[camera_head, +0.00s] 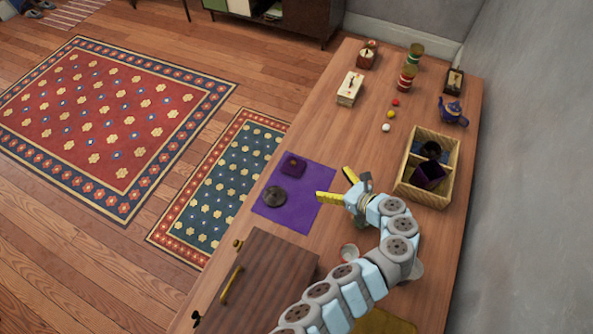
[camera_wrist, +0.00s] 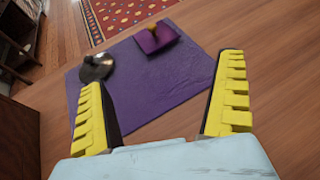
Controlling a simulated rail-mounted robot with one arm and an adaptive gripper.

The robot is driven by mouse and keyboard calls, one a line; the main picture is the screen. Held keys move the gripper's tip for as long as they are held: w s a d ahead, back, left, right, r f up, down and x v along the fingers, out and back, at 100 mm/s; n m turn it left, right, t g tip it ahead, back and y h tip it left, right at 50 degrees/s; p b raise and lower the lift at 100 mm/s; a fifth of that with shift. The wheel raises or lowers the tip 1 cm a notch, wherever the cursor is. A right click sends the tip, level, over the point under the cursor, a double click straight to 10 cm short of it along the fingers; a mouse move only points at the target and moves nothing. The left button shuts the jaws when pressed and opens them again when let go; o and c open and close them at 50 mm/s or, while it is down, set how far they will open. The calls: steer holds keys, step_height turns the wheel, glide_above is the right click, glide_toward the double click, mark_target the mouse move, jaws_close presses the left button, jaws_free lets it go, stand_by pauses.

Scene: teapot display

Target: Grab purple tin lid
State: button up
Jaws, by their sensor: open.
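The purple tin lid (camera_head: 292,164), square with a small knob, lies on a purple cloth (camera_head: 312,181) on the table. In the wrist view the purple tin lid (camera_wrist: 153,40) is at the far edge of the cloth (camera_wrist: 140,90), its gold-coloured knob up. My gripper (camera_head: 337,185) is above the table by the cloth's right edge in the head view, to the right of the lid and apart from it. In the wrist view my gripper (camera_wrist: 165,85) is open and empty, its yellow fingers wide apart, with the lid beyond them.
A round dark lid (camera_head: 275,196) lies on the cloth beside the purple lid. A wicker basket (camera_head: 407,186) at the right holds a purple tin (camera_head: 428,176). A wooden cabinet (camera_head: 265,275) stands near the front. Small balls, tins and a blue teapot (camera_head: 453,111) are farther back.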

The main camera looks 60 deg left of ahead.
mark_target(295, 164)
steer(key=shift+s+f, duration=0.15)
steer(key=b+x, duration=0.2)
steer(key=x, duration=1)
steer(key=shift+s, duration=0.1)
steer(key=shift+s+b+x, duration=0.15)
steer(key=shift+b+x, duration=0.5)
steer(key=shift+x, duration=0.65)
steer(key=shift+s+b+x, duration=0.1)
steer(key=shift+b+x, duration=0.5)
steer(key=shift+x, duration=0.7)
steer(key=shift+r, duration=0.2)
steer(key=c, duration=1.1)
